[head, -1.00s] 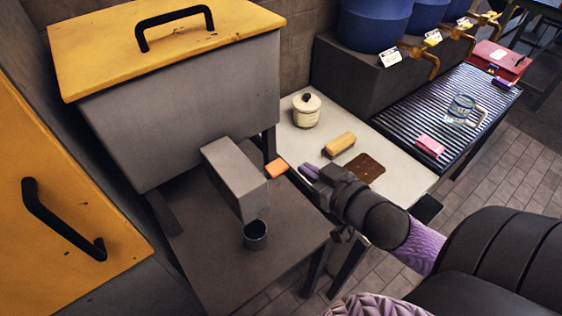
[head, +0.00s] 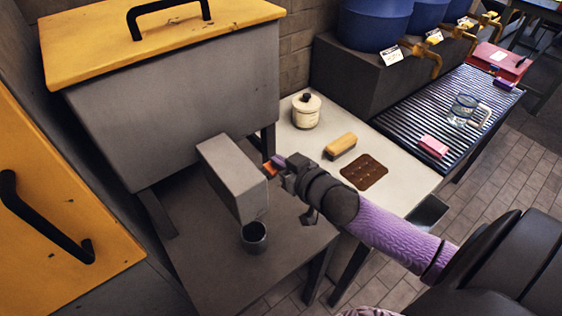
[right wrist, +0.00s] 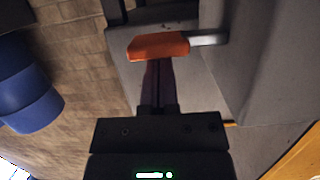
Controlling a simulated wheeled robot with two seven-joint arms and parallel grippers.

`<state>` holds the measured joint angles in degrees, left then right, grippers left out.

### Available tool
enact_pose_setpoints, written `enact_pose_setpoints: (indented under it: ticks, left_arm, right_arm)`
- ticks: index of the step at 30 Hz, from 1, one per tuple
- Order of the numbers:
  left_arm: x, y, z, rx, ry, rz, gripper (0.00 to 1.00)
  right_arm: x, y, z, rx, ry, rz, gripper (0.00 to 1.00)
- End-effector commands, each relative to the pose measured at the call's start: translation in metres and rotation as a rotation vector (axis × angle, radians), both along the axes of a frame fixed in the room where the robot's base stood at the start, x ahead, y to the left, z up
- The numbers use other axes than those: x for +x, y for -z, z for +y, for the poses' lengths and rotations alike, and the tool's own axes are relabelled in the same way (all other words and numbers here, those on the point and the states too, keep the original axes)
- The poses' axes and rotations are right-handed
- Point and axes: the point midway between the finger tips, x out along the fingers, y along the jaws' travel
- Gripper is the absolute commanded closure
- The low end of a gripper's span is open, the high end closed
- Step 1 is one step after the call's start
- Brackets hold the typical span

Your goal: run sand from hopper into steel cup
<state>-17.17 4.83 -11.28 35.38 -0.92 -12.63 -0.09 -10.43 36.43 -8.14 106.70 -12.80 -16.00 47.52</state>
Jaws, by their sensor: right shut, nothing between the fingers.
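The hopper (head: 180,105) is a big grey bin with a yellow lid. Its grey boxed spout (head: 232,178) slopes down over the steel cup (head: 254,232). The cup stands upright on the grey stand under the spout's mouth; its inside is dark and I see no sand. An orange handle (head: 269,170) sits at the spout's right side; the right wrist view shows it (right wrist: 158,46) on a metal lever (right wrist: 208,38). My right gripper (head: 279,162) is shut and empty, its purple fingers at the handle; I cannot tell whether they touch. My left gripper is out of view.
A pale table (head: 320,150) beside the hopper holds a lidded jar (head: 306,111), a yellow-tan block (head: 341,145) and a brown mat (head: 364,172). Beyond is a ribbed rack (head: 430,105) with a pink block (head: 433,146) and a glass (head: 464,107). Blue barrels (head: 373,22) stand behind.

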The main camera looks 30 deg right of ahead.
Motion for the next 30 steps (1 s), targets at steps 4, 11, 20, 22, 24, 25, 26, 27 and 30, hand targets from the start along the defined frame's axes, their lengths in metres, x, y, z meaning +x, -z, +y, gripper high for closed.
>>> enact_pose_setpoints:
  ticks: [4,11,20,22,24,25,26,27,30]
  left_arm:
    - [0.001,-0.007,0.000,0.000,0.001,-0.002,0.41]
    - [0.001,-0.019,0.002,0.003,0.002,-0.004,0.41]
    - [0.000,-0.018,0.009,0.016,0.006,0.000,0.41]
    - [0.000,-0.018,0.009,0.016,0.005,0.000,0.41]
    - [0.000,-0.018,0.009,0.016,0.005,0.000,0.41]
    - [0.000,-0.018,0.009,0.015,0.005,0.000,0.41]
    - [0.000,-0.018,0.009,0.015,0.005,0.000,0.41]
    - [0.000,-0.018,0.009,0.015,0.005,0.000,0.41]
    - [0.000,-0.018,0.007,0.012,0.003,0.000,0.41]
  right_arm:
    - [0.000,0.001,0.000,0.065,0.002,0.007,1.00]
    - [0.000,0.024,0.001,0.402,0.002,0.034,1.00]
    - [0.000,0.028,0.001,0.456,0.001,0.037,1.00]
    - [0.000,0.028,0.001,0.455,0.001,0.037,1.00]
    - [0.000,0.028,0.001,0.455,0.001,0.037,1.00]
    - [0.000,0.028,0.001,0.455,0.001,0.037,1.00]
    - [0.000,0.028,0.002,0.455,0.001,0.038,1.00]
    - [0.000,0.028,0.002,0.455,0.001,0.038,1.00]
    - [0.000,0.028,0.002,0.454,0.001,0.038,1.00]
